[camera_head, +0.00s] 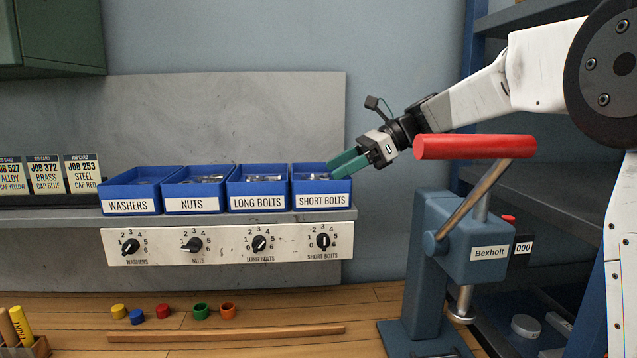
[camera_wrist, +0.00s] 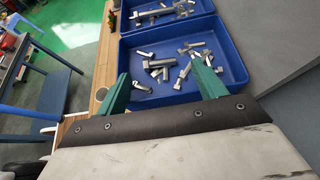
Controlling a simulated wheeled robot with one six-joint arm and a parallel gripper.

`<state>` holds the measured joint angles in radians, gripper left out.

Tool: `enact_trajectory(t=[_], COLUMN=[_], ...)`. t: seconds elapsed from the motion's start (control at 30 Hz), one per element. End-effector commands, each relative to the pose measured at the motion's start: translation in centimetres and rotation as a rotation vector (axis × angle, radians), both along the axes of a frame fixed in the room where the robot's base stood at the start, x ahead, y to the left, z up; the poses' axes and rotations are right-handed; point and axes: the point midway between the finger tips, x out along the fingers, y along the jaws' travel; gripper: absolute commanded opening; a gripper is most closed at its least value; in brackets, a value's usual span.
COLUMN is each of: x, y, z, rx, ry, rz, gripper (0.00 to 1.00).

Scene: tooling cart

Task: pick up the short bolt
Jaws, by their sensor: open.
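The blue bin labelled short bolts (camera_head: 322,201) is the rightmost in a row on a grey shelf. In the wrist view the short bolts bin (camera_wrist: 234,68) holds several loose silver short bolts (camera_wrist: 161,64), scattered and partly overlapping on its floor. My gripper (camera_head: 338,164) has green fingers and is at the right end of this bin, at about rim height. In the wrist view my gripper (camera_wrist: 160,78) is open, its two fingers apart, with bolts showing between and beyond them. I see nothing held. In the head view the bin's front wall hides most of its bolts.
The long bolts bin (camera_head: 258,202) stands directly left, then nuts (camera_head: 192,204) and washers (camera_head: 128,205). A dial panel (camera_head: 226,244) hangs below. A blue press (camera_head: 462,240) with a red handle (camera_head: 474,147) stands below my arm at right. Coloured caps (camera_head: 200,311) lie on the wooden bench.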

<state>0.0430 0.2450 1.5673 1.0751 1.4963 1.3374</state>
Motion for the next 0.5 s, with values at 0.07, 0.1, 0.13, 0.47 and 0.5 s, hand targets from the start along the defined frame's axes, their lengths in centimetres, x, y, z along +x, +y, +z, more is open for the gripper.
enact_trajectory(t=[0.07,0.1,0.13,0.47,0.5], x=[-0.1,-0.1,-0.2,-0.1,-0.1], y=[1.0,1.6,2.1,4.1,4.1], z=[-0.3,-0.4,-0.6,-1.7,-1.7], rx=[0.0,0.0,0.0,-0.001,-0.001], ry=[0.001,0.0,0.0,-0.001,-0.001], rz=[0.003,0.004,0.004,0.0,0.0], gripper=[0.7,0.7,0.7,0.7,0.7])
